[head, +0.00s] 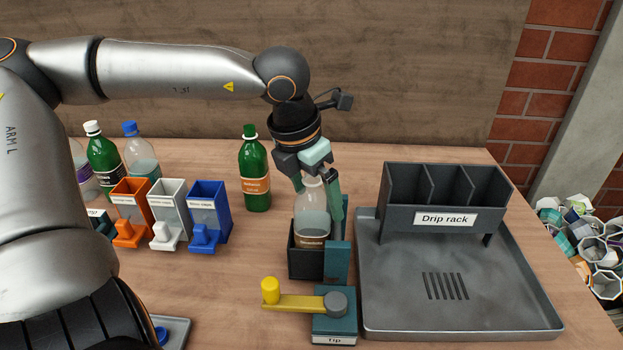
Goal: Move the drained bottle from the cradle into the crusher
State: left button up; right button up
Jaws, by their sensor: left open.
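A clear bottle (312,222) with a brown label stands upright in the dark cradle (304,265), left of the drip rack. My left gripper (316,186) comes down from above with its teal fingers apart, one on each side of the bottle's top. Whether a finger touches the bottle I cannot tell. The gripper hides part of the cap and neck. Whether any liquid is inside is unclear. I cannot make out a crusher in this view. My right gripper is not in view.
A yellow lever (297,301) on a base marked "tip" is in front of the cradle. The drip rack (445,200) stands on a grey tray (400,300) at right. A green bottle (255,168) stands behind left; orange, white and blue bins (208,215) are further left.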

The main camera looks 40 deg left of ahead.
pick_arm(q)
jog(key=shift+f, duration=0.15)
jog(key=c, duration=1.1)
jog(key=shift+r+p, duration=0.7)
jog(key=shift+r, duration=0.9)
jog(key=shift+r+p, duration=1.65)
jog(key=shift+r, duration=1.25)
